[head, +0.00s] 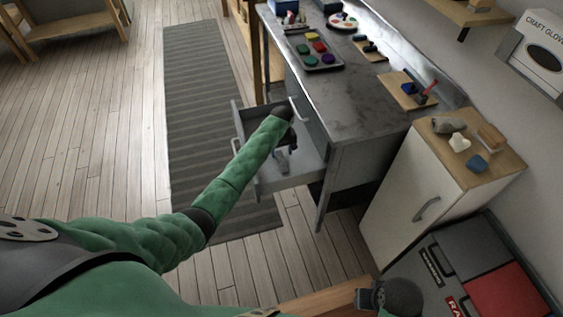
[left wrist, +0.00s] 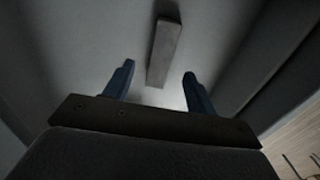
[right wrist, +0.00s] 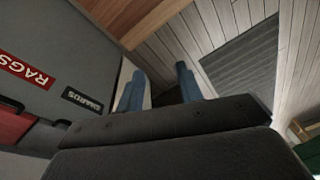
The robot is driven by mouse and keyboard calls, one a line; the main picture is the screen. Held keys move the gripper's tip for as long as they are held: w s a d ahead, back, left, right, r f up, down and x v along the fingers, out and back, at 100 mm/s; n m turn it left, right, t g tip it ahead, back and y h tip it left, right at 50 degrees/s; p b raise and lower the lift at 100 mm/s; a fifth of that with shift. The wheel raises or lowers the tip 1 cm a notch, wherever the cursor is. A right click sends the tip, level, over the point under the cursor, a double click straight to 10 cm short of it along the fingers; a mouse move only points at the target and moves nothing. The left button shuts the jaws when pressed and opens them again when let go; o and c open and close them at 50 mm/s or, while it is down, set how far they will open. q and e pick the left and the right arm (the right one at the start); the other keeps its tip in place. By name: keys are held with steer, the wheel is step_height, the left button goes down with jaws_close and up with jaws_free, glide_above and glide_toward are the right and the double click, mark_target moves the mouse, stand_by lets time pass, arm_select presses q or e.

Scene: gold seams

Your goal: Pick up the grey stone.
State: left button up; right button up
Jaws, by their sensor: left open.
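A long grey stone block (left wrist: 165,50) lies on the pale drawer floor in the left wrist view. Its near end shows between and beyond the fingertips, and its far end is in shadow. My left gripper (left wrist: 160,70) is open, with its two blue fingers apart and nothing between them. In the head view my left arm reaches into the open drawer (head: 290,180) of the grey workbench, and its hand hides part of the inside. My right gripper (right wrist: 158,72) is open and empty, near the grey bin at the lower right.
The metal workbench (head: 345,95) carries paint pots and boards with tools. A white cabinet (head: 405,200) to its right holds a grey lump (head: 448,125) and small blocks on its wooden top. A bin lid with a red panel (head: 505,292) is below. The striped rug (head: 205,100) is clear.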

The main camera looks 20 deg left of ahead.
mark_target(281, 160)
arm_select(q)
steer(key=shift+a+f+p, duration=0.15)
steer(key=shift+f+p, duration=0.35)
steer(key=shift+f, duration=2.1)
arm_select(e)
steer(key=shift+w+a+f, duration=0.1)
steer(key=shift+w+f, duration=0.15)
steer(key=shift+f, duration=0.95)
steer(key=shift+w+f, duration=0.25)
steer(key=shift+f, duration=0.9)
arm_select(q)
steer(key=c, duration=1.2)
